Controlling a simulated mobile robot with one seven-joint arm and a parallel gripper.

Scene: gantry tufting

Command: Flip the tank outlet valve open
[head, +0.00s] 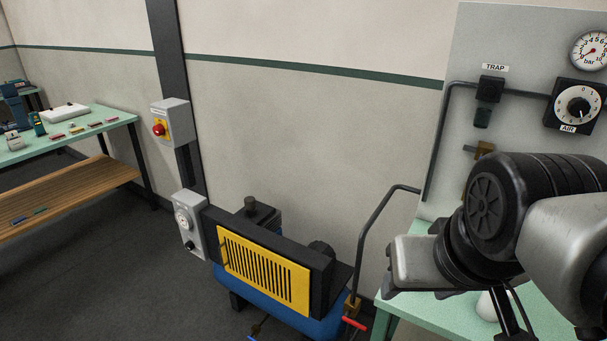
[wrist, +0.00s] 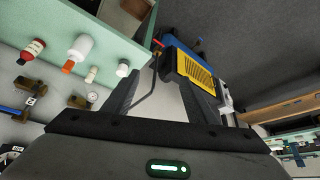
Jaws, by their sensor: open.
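The tank outlet valve, a brass body with a red lever (head: 354,323), sits at the foot of the grey pipe, at the right end of the blue tank (head: 265,306). The lever slants slightly down to the right. In the wrist view the red lever (wrist: 158,43) is small, beyond my fingertips near the table corner. My gripper (wrist: 162,82) is open with nothing between its fingers, well apart from the valve. In the head view my arm fills the lower right and mostly hides the gripper.
A yellow-grilled compressor (head: 265,270) sits on the tank. A green table (head: 388,300) stands close right of the valve, with bottles (wrist: 82,46) on it. The grey pipe (head: 366,240) rises beside the valve. A panel (head: 450,60) stands behind my arm. The floor at left is clear.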

